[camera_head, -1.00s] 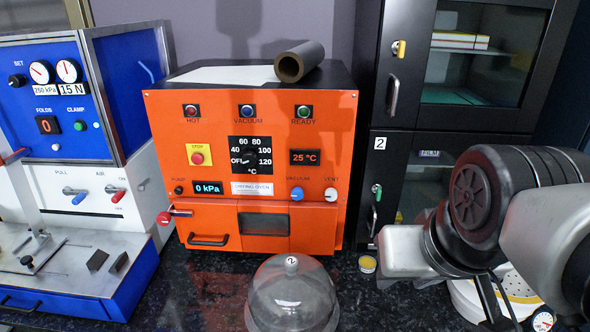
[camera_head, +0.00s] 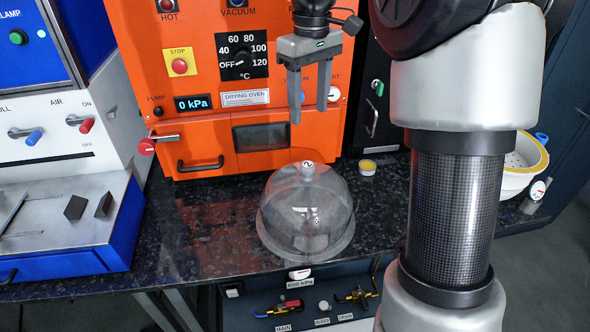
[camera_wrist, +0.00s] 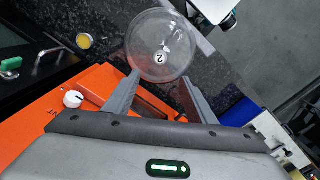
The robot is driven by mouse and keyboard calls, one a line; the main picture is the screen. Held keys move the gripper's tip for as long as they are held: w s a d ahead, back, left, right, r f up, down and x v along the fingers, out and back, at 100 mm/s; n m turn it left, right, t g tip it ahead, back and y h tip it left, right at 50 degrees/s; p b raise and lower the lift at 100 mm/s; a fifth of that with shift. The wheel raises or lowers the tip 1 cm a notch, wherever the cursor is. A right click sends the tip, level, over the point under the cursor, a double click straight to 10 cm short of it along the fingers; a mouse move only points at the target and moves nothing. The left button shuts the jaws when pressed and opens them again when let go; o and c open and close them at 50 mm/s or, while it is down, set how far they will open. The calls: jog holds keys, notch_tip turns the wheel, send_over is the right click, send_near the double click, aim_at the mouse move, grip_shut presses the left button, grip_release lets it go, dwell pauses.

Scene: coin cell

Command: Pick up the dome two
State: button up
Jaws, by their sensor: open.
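A clear glass dome (camera_head: 303,218) with a knob on top marked 2 stands upright on the dark speckled counter in front of the orange oven. My gripper (camera_head: 309,114) is above and a little behind the dome, fingers pointing down, open and empty. In the wrist view the dome (camera_wrist: 160,48) and its numbered knob (camera_wrist: 161,58) show beyond the fingertips of my gripper (camera_wrist: 160,78). The gripper does not touch the dome.
The orange drying oven (camera_head: 225,143) stands close behind the gripper. A blue and white machine (camera_head: 90,180) is at left. A small yellow-lidded jar (camera_head: 367,167) and a white strainer bowl (camera_head: 522,170) are at right. Valves (camera_head: 290,306) sit below the counter's front edge.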

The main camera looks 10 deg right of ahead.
aim_at(307, 164)
notch_tip(307, 164, down, 17)
jog(key=b, duration=0.3)
grip_shut()
dwell(0.4)
